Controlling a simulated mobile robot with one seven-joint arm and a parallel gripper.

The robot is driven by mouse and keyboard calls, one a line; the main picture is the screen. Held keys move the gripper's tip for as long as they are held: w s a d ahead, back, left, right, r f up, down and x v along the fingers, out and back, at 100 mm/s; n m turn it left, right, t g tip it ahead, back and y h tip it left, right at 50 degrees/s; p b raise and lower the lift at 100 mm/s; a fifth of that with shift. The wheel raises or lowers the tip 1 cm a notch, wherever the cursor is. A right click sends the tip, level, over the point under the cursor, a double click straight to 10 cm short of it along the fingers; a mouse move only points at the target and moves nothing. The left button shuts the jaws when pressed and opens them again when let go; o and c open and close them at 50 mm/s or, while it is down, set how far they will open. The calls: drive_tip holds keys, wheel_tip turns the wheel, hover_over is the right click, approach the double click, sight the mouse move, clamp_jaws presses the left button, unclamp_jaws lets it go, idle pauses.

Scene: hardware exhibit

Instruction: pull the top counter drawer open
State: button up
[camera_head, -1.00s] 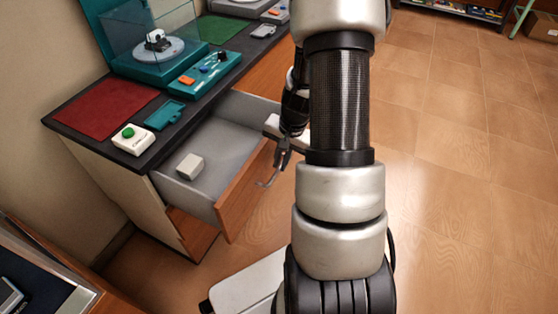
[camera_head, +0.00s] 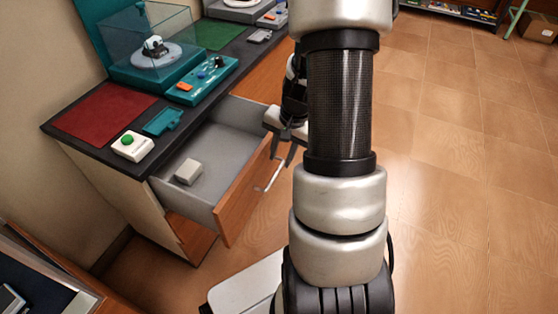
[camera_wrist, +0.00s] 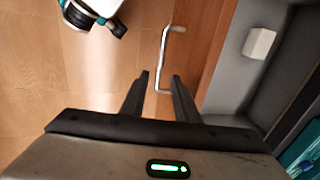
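The top counter drawer (camera_head: 234,198) stands pulled well out, with a wooden front and grey inside. Its pale bar handle (camera_head: 272,174) is on the front face and also shows in the wrist view (camera_wrist: 163,62). My gripper (camera_head: 281,163) is just outside the drawer front, near the handle's upper end. In the wrist view its two dark fingers (camera_wrist: 161,75) are apart, with the handle's near end in line between them. Nothing is gripped. I cannot tell how deep the handle sits between the fingers. My arm hides part of the drawer's right side.
A small white box (camera_head: 188,171) lies in the drawer. The dark counter (camera_head: 207,92) carries a green-button box (camera_head: 132,146), a teal control panel (camera_head: 202,82) and a glass-cased turntable (camera_head: 157,52). Open wooden floor (camera_head: 455,150) lies to the right.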

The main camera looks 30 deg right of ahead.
wheel_tip(320, 180, up, 12)
drive_tip(key=s+d+p, duration=0.1)
drive_tip(key=s+p, duration=0.1)
drive_tip(key=p, duration=0.1)
drive_tip(key=shift+d, duration=0.1)
idle(0.3)
